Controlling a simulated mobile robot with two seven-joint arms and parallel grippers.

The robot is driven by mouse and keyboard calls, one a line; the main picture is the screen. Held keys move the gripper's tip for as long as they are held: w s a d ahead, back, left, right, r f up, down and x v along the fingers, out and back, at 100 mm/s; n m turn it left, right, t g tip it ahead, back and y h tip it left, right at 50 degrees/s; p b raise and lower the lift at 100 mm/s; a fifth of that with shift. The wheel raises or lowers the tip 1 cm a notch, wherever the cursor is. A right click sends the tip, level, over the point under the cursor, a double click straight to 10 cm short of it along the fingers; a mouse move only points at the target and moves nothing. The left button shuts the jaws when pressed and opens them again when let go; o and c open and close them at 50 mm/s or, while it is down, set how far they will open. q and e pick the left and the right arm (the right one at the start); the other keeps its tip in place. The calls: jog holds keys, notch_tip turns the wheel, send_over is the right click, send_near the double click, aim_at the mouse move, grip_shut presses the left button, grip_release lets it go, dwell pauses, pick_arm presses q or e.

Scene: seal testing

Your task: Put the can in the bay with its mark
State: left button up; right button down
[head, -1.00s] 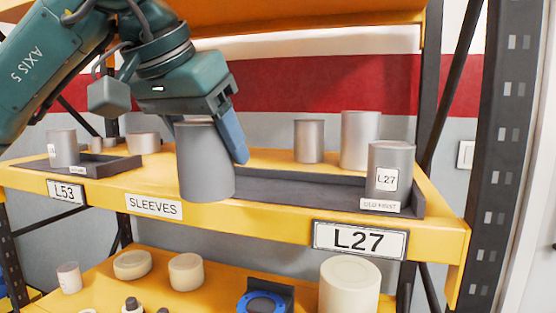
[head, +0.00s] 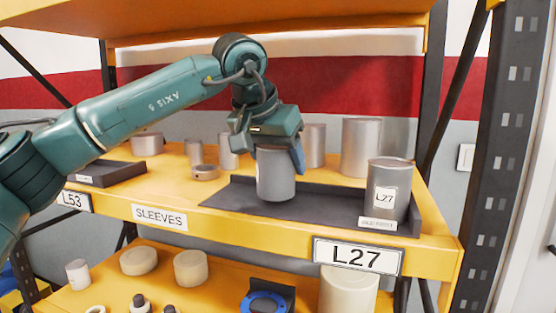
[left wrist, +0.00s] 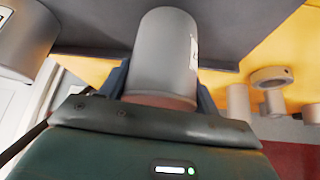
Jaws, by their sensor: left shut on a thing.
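My left gripper (head: 280,163) is shut on a plain grey can (head: 275,178), which is upright over the left part of the dark L27 bay tray (head: 322,204). Whether its base touches the tray I cannot tell. In the left wrist view the can (left wrist: 163,50) sits between the fingers, with the edge of a white label on its right side; the mark cannot be read. Another grey can (head: 390,176), labelled L27, stands at the right end of this tray. The L27 plate (head: 357,256) is on the shelf edge below. My right gripper is not in view.
The L53 tray (head: 122,173) is at left, partly behind my arm. A yellow shelf above and a dark post (head: 500,150) at right bound the space.

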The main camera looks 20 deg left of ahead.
pick_arm(q)
jog(key=shift+f, duration=0.45)
jog(key=shift+f, duration=0.2)
jog(key=o, duration=1.2)
jog(key=shift+c, duration=0.2)
